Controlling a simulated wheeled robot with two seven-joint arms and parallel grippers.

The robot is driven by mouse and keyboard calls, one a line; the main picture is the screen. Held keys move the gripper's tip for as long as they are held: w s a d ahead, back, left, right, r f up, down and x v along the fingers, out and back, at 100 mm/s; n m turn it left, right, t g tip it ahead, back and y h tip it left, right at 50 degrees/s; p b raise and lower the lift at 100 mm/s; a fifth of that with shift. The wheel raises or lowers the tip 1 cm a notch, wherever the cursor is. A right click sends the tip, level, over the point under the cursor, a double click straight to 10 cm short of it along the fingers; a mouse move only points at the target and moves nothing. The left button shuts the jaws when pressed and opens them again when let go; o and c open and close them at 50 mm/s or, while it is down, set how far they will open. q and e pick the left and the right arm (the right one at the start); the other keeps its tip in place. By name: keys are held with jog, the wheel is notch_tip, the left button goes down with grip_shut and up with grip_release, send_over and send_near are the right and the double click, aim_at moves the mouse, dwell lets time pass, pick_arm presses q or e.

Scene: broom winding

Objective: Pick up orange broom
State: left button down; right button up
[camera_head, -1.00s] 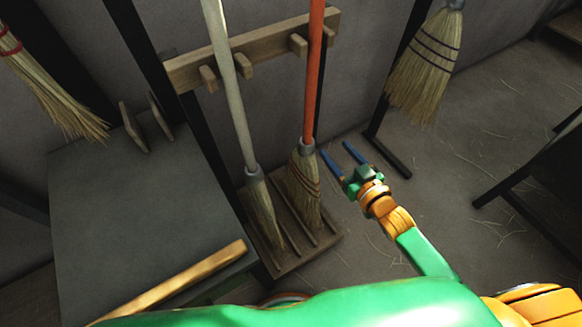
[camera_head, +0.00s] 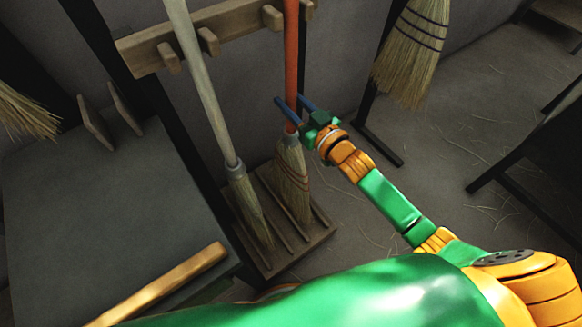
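The orange broom (camera_head: 291,60) stands upright, its orange handle against the wooden wall rack and its straw head (camera_head: 292,178) down on a slatted wooden base. My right gripper (camera_head: 289,98) is at the lower part of the orange handle, just above the grey collar. Its two blue fingers are apart, one on each side of the handle as seen from here. I cannot tell whether either finger touches it. My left gripper is not in view.
A pale-handled broom (camera_head: 205,90) leans in the wooden rack (camera_head: 236,20) just left of the orange one. The slatted base (camera_head: 275,262) holds both heads. Another straw broom head (camera_head: 412,55) hangs at right. A grey table (camera_head: 95,220) is at left. Floor at right is mostly clear.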

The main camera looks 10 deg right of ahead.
grip_shut()
dwell(0.5)
dwell(0.6)
